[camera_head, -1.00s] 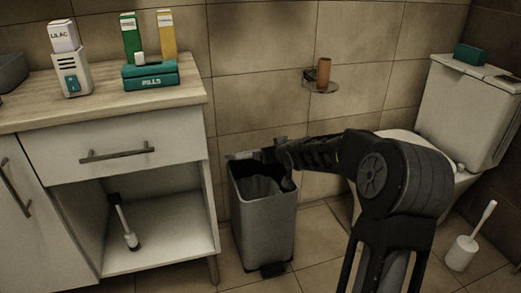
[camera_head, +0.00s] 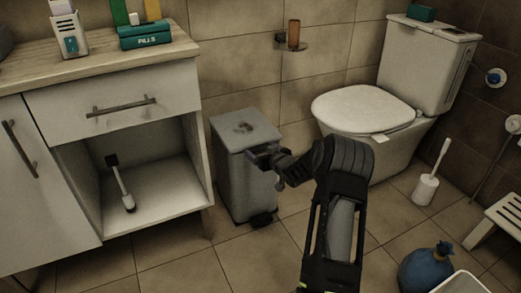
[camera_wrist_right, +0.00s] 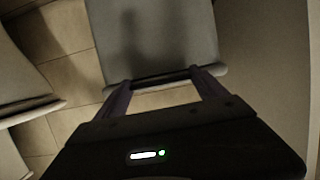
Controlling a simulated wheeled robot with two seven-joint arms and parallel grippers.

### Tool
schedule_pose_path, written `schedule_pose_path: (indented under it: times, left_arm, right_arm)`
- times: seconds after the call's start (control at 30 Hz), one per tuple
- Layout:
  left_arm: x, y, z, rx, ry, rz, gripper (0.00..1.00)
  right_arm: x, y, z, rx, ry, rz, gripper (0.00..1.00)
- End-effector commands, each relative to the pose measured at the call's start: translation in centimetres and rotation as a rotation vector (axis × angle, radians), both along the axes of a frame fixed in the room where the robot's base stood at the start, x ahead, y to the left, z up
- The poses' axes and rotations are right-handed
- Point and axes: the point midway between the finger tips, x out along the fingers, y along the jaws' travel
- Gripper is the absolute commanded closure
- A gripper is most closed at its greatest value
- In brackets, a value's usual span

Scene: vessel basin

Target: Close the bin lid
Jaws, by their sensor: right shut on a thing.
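The bin (camera_head: 243,183) is a grey pedal bin on the tiled floor beside the cabinet. Its lid (camera_head: 245,130) lies flat over the top, and the inside is hidden. My right gripper (camera_head: 263,153) is at the lid's front right edge, shut on the lid. In the right wrist view the lid (camera_wrist_right: 150,45) shows as a pale panel, with the gripper's fingers (camera_wrist_right: 165,82) at either side of its near edge. Any gap between lid and rim is too small to tell. My left gripper is not in view.
An open cabinet (camera_head: 150,195) with a brush inside stands left of the bin. The toilet (camera_head: 365,115) stands right of it, with a toilet brush (camera_head: 427,185) farther right. A blue bag (camera_head: 428,268) lies at the lower right. Floor in front of the bin is clear.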

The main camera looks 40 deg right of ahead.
Motion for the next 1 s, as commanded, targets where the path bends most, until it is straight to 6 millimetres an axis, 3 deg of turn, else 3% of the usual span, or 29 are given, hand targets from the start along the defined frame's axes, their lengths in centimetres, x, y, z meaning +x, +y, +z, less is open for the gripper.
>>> schedule_pose_path:
  times: [0.03, 0.37, 0.4, 0.6, 1.0]
  left_arm:
    - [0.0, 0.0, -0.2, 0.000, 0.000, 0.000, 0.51]
    - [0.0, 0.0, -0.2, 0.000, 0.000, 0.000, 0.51]
    - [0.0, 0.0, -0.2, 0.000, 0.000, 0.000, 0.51]
    - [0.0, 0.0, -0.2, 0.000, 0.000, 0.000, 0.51]
    - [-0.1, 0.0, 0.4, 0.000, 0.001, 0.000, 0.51]
  right_arm:
    - [-0.5, 0.2, -1.8, 0.014, 0.028, -0.003, 0.92]
    - [-0.7, 0.2, -2.1, 0.017, 0.033, -0.003, 0.91]
    - [-0.7, 0.2, -2.1, 0.017, 0.033, -0.003, 0.17]
    - [-0.5, 0.2, -1.6, 0.013, 0.024, -0.003, 0.00]
    - [-1.2, 0.4, -0.7, 0.011, 0.019, -0.003, 0.00]
